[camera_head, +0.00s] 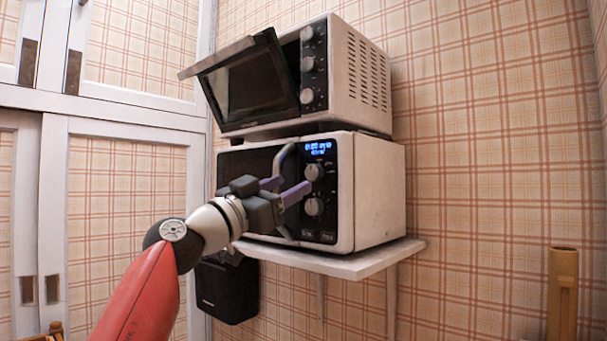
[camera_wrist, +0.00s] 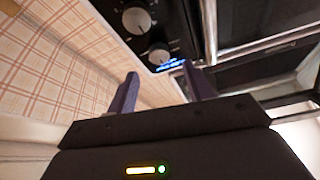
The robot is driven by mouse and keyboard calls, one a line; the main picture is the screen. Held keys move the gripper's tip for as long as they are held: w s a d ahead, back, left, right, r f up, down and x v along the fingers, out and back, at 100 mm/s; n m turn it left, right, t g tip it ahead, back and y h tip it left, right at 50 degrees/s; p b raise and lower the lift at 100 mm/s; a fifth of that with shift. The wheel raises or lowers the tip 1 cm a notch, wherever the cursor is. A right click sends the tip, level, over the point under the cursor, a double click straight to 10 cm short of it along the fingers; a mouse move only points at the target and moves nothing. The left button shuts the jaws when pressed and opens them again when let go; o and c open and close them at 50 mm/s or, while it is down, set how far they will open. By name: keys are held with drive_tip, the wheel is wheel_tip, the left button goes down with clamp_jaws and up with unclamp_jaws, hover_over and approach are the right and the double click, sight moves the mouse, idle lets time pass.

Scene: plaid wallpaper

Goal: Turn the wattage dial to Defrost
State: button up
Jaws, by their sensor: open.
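The microwave (camera_head: 380,190) stands on a shelf with its door shut. Its dark control panel has a lit blue display (camera_head: 318,148), an upper round dial (camera_head: 314,172) and a lower dial (camera_head: 313,207). Their markings are too small to read, so I cannot tell which is the wattage dial. My gripper (camera_head: 292,183) is open and empty, its purple fingers in front of the panel near the dials. The wrist view appears upside down; the upper dial (camera_wrist: 158,55) lies beyond the gap between my fingers (camera_wrist: 160,88), and the lower dial (camera_wrist: 137,20) is further off. Contact is not visible.
A toaster oven (camera_head: 370,75) with its door (camera_head: 245,80) partly open sits above the microwave. The microwave's door handle (camera_head: 282,160) stands out left of the panel, close to my fingers. The white shelf (camera_head: 345,264) juts out below. A black box (camera_head: 228,290) hangs beneath.

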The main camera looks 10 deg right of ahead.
sight(311, 173)
drive_tip(key=p+x, duration=0.1)
drive_tip(key=x, duration=0.4)
drive_tip(key=shift+w+d+r, duration=0.1)
drive_tip(key=shift+d, duration=0.05)
drive_tip(key=c, duration=1)
drive_tip(key=shift+o, duration=0.2)
drive_tip(key=shift+n, duration=0.4)
drive_tip(key=n+t+y, duration=0.1)
drive_tip(key=n, duration=0.1)
drive_tip(key=n+t, duration=0.1)
drive_tip(key=n, duration=0.2)
drive_tip(key=shift+y+b, duration=0.3)
drive_tip(key=shift+y, duration=0.1)
drive_tip(key=n+t+y, duration=0.1)
drive_tip(key=n, duration=0.1)
drive_tip(key=n+y, duration=0.1)
drive_tip(key=n, duration=0.1)
drive_tip(key=n+t+p, duration=0.1)
drive_tip(key=n, duration=0.1)
drive_tip(key=shift+s+d+r+n+t+y, duration=0.1)
drive_tip(key=shift+s+d+n+t+y, duration=0.05)
drive_tip(key=shift+s+n+t+y, duration=0.2)
drive_tip(key=shift+w+n, duration=0.1)
drive_tip(key=shift+n, duration=0.25)
